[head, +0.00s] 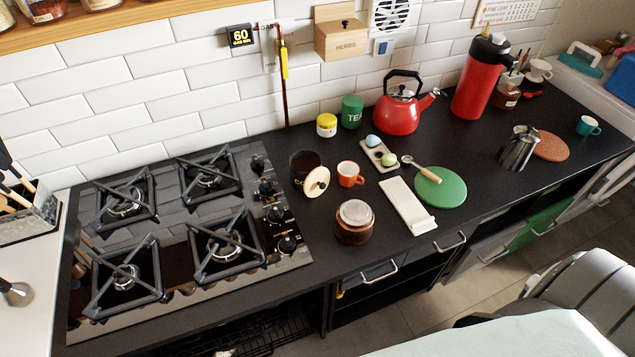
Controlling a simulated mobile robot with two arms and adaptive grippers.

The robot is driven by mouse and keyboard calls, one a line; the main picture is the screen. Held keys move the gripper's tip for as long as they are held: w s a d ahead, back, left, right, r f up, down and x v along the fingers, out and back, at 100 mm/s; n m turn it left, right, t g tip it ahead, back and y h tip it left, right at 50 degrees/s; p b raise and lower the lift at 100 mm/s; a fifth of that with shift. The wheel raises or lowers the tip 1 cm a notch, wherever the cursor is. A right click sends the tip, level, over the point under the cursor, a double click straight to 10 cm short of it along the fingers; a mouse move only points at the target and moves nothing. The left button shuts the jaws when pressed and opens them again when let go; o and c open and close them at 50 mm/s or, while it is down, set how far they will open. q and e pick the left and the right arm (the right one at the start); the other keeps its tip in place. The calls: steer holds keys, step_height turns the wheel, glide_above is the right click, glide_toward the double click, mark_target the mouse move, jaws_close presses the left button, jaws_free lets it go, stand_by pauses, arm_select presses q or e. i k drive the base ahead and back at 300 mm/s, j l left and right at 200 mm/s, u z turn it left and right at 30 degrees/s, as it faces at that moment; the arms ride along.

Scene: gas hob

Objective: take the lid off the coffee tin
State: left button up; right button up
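No tin in the head view has a readable coffee label, so I cannot tell for sure which is the coffee tin. A dark round tin or pot (305,163) stands right of the hob, and a cream round lid with a dark knob (317,182) leans at its front side. A brown round jar (354,234) with a pale, translucent lid (356,213) on top stands nearer the counter's front edge. Neither of my grippers is in view.
The gas hob (190,225) fills the counter's left part. An orange mug (350,174), white tray (407,206), green round board (440,187) and red kettle (397,115) crowd the right side. A moka pot (518,148) stands farther right. Some black counter in front is clear.

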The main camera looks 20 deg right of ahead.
mark_target(316, 183)
steer(key=k+j+z, duration=0.15)
steer(key=k+z, duration=0.7)
steer(key=k, duration=0.1)
